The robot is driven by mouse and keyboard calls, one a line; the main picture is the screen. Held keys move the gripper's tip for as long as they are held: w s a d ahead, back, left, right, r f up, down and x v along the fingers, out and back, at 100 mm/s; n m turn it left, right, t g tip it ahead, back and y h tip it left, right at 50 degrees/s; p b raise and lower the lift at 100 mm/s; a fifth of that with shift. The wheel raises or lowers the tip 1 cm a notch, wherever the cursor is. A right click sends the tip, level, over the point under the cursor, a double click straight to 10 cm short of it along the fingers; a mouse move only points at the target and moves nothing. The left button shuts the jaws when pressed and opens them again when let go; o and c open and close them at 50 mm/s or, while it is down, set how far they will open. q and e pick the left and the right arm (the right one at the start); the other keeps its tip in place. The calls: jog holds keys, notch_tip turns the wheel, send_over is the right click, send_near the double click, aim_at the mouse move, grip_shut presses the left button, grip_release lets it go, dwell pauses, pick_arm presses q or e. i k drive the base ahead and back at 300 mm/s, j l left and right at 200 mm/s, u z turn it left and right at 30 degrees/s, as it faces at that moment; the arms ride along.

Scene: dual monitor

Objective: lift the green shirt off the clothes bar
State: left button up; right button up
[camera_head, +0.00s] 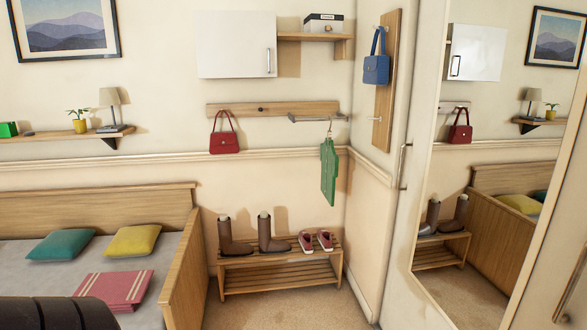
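The green shirt (328,172) hangs on a hanger from the metal clothes bar (305,119), near the corner of the room. It is seen nearly edge-on, so it looks narrow. The hanger's hook (329,127) is over the bar towards its right end. The bar sits in front of a wooden wall board (245,109). Neither of my grippers is in view. A dark rounded shape at the bottom left corner may be part of my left arm, but I cannot tell.
Below the shirt stands a wooden shoe rack (280,277) with brown boots (232,240) and red shoes (317,241). A red handbag (224,141) hangs left of the bar, a blue bag (377,68) at right. The bed (183,270) is left; a mirrored door (462,230) is right.

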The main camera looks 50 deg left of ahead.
aim_at(329, 159)
jog(key=u, duration=1.45)
jog(key=i+l+u, duration=0.2)
jog(key=i, duration=0.55)
jog(key=i+l+u, duration=0.2)
jog(key=i, duration=0.5)
jog(key=i+l+u, duration=0.2)
jog(key=i, duration=0.55)
jog(key=i+l+u, duration=0.25)
jog(key=i+l, duration=0.2)
jog(key=i, duration=0.2)
jog(key=i+l+u, duration=0.2)
jog(key=i+l, duration=0.35)
jog(key=i, duration=0.1)
